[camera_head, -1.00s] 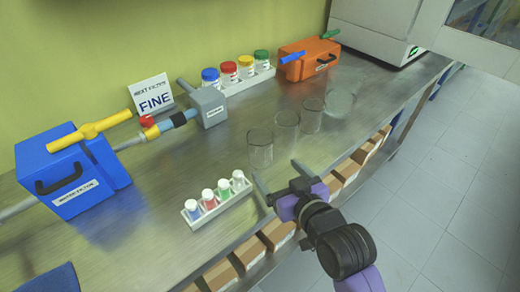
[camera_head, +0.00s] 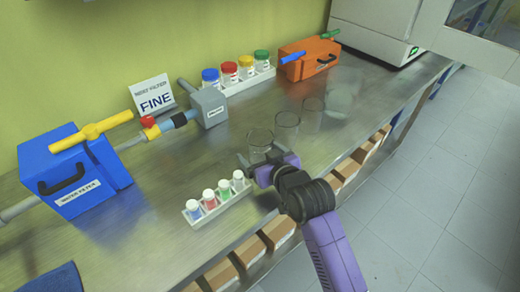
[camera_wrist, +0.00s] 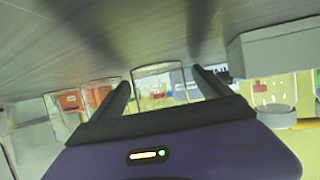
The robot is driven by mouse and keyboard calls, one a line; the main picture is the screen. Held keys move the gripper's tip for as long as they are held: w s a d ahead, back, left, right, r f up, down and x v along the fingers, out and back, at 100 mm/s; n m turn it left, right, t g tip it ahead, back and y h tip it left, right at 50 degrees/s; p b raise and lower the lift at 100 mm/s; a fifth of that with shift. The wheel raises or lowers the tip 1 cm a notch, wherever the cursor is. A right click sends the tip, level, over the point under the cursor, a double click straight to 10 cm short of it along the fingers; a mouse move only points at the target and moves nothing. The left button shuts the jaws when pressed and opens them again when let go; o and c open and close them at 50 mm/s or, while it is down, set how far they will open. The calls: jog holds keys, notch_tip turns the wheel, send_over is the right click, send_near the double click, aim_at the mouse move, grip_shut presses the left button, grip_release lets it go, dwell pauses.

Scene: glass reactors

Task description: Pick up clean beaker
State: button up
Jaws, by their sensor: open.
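The nearest clear glass beaker (camera_head: 260,137) stands upright on the steel bench, first in a row of several clear glass vessels. My gripper (camera_head: 261,157) is open and low over the bench, right at this beaker. In the wrist view, which looks upside down, the beaker (camera_wrist: 158,74) shows between my two fingertips (camera_wrist: 160,80). I cannot tell whether the fingers reach around its sides or touch it. Another beaker (camera_head: 287,122) stands just beyond to the right. None of the vessels shows visible contents.
A white rack (camera_head: 219,205) with several small capped vials stands just left of my gripper. A blue water filter box (camera_head: 75,180) is at the left. Capped jars in a rack (camera_head: 250,84) and an orange box (camera_head: 308,60) stand behind. Bench between them is clear.

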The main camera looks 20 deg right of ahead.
jog(key=shift+w+f, duration=0.1)
jog(key=shift+w, duration=0.1)
jog(key=c, duration=1.5)
